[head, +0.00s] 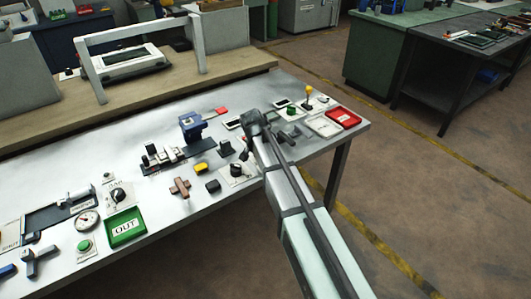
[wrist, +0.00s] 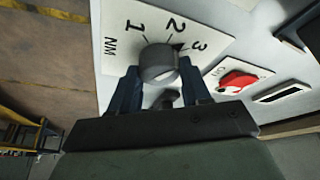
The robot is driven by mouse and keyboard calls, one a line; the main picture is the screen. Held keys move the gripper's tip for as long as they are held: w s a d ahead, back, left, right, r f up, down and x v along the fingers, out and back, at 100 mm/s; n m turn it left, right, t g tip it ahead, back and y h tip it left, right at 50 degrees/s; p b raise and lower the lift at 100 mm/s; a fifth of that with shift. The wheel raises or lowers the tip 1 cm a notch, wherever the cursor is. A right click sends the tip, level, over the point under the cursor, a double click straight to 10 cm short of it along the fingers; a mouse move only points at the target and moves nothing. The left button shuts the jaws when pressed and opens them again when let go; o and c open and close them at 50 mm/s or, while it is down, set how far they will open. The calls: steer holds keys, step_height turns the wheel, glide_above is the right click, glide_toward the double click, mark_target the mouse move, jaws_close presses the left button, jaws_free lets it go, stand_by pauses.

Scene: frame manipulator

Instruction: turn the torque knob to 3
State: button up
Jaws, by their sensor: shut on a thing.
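The torque knob (wrist: 158,64) is a grey round knob on a white plate (wrist: 118,22) marked NM, 1, 2 and 3 in the wrist view. Its dark pointer seems to face between 2 and 3, nearer 3; the exact angle is hard to tell. My gripper (wrist: 160,88) is shut on the knob, with one dark blue finger on each side. In the head view, my gripper (head: 243,155) is down at the white knob plate (head: 233,180), and my arm covers part of it.
A red switch (wrist: 238,80) sits close to the dial plate. A black block (head: 213,187), a yellow block (head: 201,169) and a brown cross handle (head: 180,187) stand left of my gripper. A red tray (head: 343,118) is farther right, a green OUT tray (head: 125,228) farther left.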

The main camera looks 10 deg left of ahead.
steer(key=shift+a+m+g+h, duration=0.1)
steer(key=shift+m+g+h, duration=0.4)
steer(key=shift+m, duration=1.4)
steer(key=o, duration=1)
steer(key=shift+o, duration=0.2)
steer(key=v, duration=1.3)
steer(key=shift+s+a+r, duration=0.15)
steer(key=shift+a+r, duration=0.05)
steer(key=shift+r, duration=0.15)
